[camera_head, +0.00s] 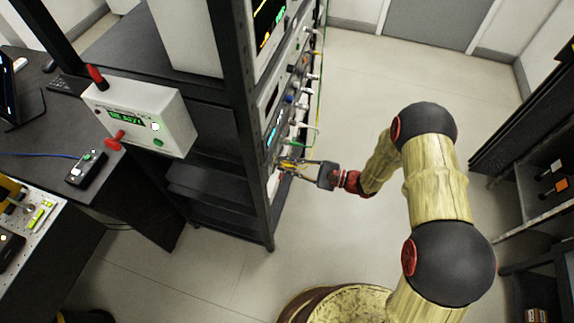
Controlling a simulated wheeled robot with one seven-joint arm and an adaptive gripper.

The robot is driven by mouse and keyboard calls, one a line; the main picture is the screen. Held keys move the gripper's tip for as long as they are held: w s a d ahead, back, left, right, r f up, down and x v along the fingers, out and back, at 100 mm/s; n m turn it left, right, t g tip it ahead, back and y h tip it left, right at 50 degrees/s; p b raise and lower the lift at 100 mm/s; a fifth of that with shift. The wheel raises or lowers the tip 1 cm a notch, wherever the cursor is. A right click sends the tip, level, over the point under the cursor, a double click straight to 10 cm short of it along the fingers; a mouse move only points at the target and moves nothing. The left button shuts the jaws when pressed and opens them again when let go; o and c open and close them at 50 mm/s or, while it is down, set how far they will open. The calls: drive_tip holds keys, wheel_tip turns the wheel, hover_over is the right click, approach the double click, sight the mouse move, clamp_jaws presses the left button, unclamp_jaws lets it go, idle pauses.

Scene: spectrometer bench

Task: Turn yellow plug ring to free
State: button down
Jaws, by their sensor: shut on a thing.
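My gripper (292,169) reaches in from the right to the front panel of the instrument rack. Its fingers are closed at a small yellow plug (287,164) low on the panel. The ring itself is too small and too covered by the fingers to see its turn position. A yellow-green cable (320,85) hangs down the panel's right side.
The black rack (255,130) holds several instruments with plugs close above my gripper. Dark shelving (525,200) stands at far right. Floor (350,85) between is clear.

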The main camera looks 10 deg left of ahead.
drive_tip(key=shift+n, duration=0.3)
idle(0.4)
drive_tip(key=c, duration=1.7)
unclamp_jaws()
drive_tip(key=shift+d, duration=0.1)
drive_tip(key=d, duration=0.8)
drive_tip(key=s+d, duration=0.1)
drive_tip(key=d, duration=0.2)
drive_tip(key=shift+d, duration=0.4)
